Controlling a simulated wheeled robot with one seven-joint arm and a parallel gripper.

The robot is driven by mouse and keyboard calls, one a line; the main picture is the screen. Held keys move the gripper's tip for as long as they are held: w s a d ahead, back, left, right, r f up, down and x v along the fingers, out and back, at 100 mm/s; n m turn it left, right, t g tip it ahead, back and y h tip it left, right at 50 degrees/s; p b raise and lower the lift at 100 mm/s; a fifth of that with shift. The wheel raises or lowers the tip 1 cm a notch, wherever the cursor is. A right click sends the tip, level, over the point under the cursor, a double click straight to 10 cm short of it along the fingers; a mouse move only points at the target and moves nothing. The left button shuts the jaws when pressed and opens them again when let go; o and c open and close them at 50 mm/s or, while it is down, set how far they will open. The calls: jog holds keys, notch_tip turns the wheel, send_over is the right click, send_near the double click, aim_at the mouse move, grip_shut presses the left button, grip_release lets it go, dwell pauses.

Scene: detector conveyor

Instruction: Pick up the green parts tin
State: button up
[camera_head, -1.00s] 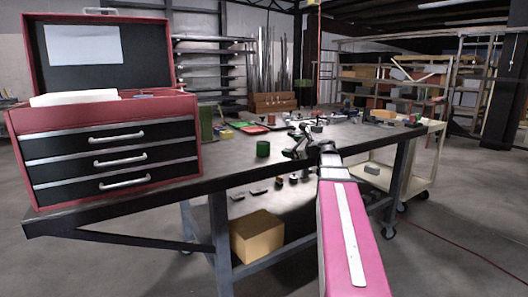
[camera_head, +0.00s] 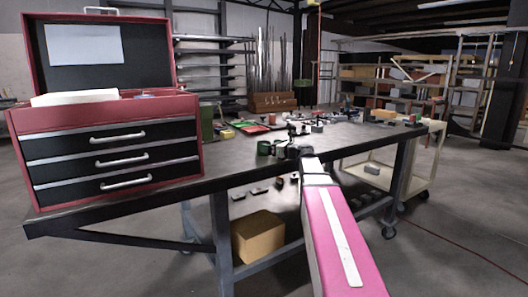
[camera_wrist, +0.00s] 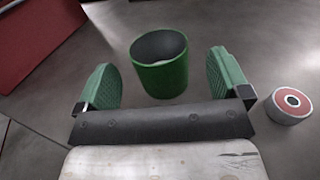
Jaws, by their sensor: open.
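The green parts tin (camera_wrist: 160,68) stands upright on the table in the wrist view, its open top showing a dark inside. In the head view the tin (camera_head: 264,148) is near the front edge of the workbench. My gripper (camera_wrist: 168,80) is open, with one green finger pad to the left of the tin and one to the right. Gaps show between the tin and both pads. The tin is just ahead of the gripper's dark palm bar. In the head view my gripper (camera_head: 279,148) is small, directly right of the tin.
A red and white roll (camera_wrist: 290,104) lies right of the right finger. A red toolbox (camera_head: 105,150) stands on the left of the workbench (camera_head: 225,163). Red and green trays (camera_head: 253,128) and small items lie behind. A cardboard box (camera_head: 258,237) is on the lower shelf.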

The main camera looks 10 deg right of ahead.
aim_at(259, 142)
jog(key=x, duration=0.4)
jog(key=shift+w+a, duration=0.25)
jog(key=shift+c, duration=0.2)
jog(key=c, duration=1)
jog(key=shift+o, duration=0.2)
jog(key=shift+r, duration=0.2)
